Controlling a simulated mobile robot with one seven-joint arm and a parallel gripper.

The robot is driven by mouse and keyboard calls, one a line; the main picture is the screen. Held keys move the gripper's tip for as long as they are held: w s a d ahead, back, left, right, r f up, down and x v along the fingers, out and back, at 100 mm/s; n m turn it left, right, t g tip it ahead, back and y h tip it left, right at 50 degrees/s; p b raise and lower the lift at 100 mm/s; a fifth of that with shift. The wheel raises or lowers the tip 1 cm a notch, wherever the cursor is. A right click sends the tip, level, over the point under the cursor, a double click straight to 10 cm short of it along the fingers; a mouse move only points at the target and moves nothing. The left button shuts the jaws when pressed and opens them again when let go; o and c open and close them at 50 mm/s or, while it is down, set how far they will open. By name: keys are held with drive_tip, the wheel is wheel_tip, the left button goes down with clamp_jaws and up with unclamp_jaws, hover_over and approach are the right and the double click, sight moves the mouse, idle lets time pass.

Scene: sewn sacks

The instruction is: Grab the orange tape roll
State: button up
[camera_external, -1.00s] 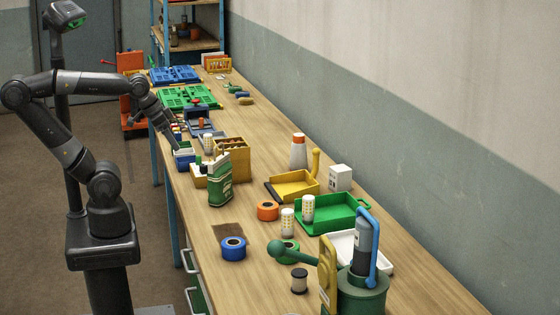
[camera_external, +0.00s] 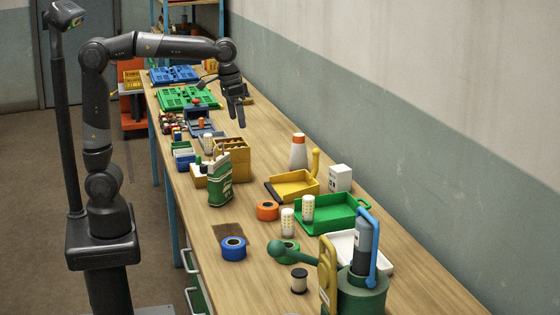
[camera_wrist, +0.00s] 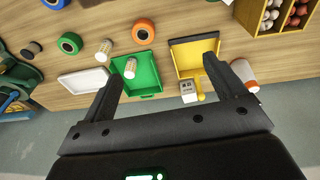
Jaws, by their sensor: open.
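The orange tape roll (camera_external: 268,211) lies flat on the wooden bench, left of the green tray. It also shows in the wrist view (camera_wrist: 144,32), beyond my fingers and above the green tray. My gripper (camera_external: 238,110) is raised over the far part of the bench, well away from the roll. In the wrist view my gripper (camera_wrist: 165,75) has its two fingers spread wide with nothing between them.
A blue tape roll (camera_external: 234,249) lies closer to the camera. Bare wood lies around the roll's left.

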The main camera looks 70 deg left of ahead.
drive_tip(key=g, duration=0.2)
hover_over(269, 204)
wheel_tip(269, 204, down, 4)
wheel_tip(269, 204, down, 19)
drive_tip(key=shift+d+r, duration=0.1)
drive_tip(key=shift+d, duration=0.05)
drive_tip(key=shift+s+f, duration=0.1)
drive_tip(key=shift+f, duration=2.85)
drive_tip(key=shift+c, duration=0.6)
drive_tip(key=c, duration=1)
drive_tip(key=shift+o, duration=0.2)
drive_tip(key=shift+r, duration=0.1)
